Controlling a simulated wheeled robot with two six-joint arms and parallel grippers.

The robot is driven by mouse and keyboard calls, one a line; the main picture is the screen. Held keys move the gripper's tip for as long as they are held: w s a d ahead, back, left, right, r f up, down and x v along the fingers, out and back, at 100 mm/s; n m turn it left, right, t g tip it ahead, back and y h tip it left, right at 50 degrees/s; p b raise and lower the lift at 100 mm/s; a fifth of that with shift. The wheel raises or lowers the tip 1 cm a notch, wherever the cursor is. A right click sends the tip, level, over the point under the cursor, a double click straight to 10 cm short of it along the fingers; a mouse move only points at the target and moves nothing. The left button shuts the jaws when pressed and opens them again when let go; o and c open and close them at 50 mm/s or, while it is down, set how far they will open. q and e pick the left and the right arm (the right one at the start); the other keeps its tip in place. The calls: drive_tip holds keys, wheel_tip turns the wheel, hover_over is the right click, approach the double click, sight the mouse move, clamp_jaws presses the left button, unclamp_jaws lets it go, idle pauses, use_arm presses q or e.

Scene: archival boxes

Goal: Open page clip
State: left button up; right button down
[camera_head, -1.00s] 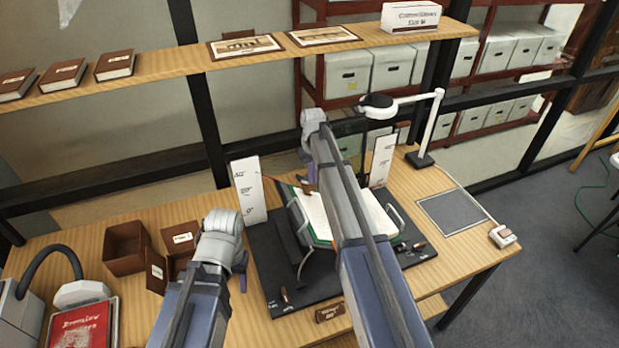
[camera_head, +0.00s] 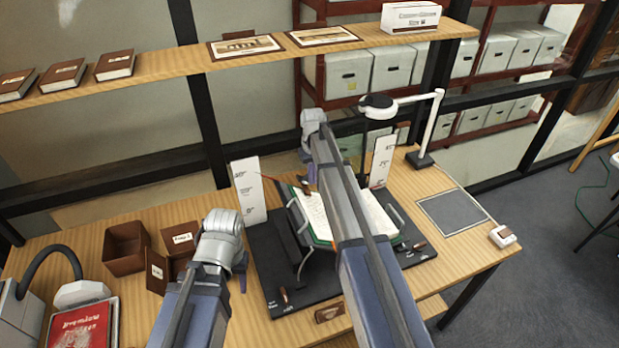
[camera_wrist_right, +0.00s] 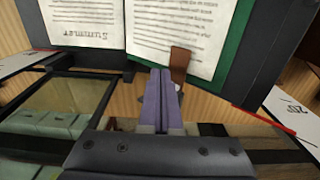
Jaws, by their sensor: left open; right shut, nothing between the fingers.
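An open book (camera_head: 316,218) with printed pages and a green cover lies on a black cradle (camera_head: 269,262); its pages also show in the right wrist view (camera_wrist_right: 90,22). A brown tab (camera_wrist_right: 180,63), perhaps the page clip, stands at the page edge nearest my right gripper. My right gripper (camera_wrist_right: 161,75) is shut and empty, its purple fingertips just left of the tab in that view; I cannot tell if they touch it. In the head view my right gripper (camera_head: 307,160) is at the book's far edge, and my forearm hides part of the book. My left gripper (camera_head: 243,281) is open, left of the cradle.
White marked boards (camera_head: 249,190) flank the book, with red pointers. A white lamp (camera_head: 433,130) arches behind it. Brown boxes (camera_head: 125,247) and a red book (camera_head: 84,325) are at left. A grey mat (camera_head: 452,212) lies at right. A shelf (camera_head: 160,72) spans above.

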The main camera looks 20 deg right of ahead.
drive_tip(key=shift+w, duration=0.1)
idle(0.4)
drive_tip(key=shift+w, duration=2.2)
drive_tip(key=s+r+p, duration=0.3)
drive_tip(key=r+p, duration=0.6)
drive_tip(key=shift+r, duration=0.3)
drive_tip(key=s+a+m, duration=0.1)
drive_tip(key=s+a, duration=0.2)
drive_tip(key=s, duration=1)
drive_tip(key=s+a, duration=0.3)
drive_tip(key=s, duration=1.1)
drive_tip(key=s+a+f+n+h+b, duration=0.1)
drive_tip(key=s+a+f+n+b, duration=0.2)
drive_tip(key=s+a+f+b, duration=0.3)
drive_tip(key=a+f+b, duration=0.4)
drive_tip(key=a+f, duration=0.1)
drive_tip(key=shift+a+n+b, duration=0.2)
drive_tip(key=shift+n+b, duration=0.15)
drive_tip(key=shift+n, duration=0.05)
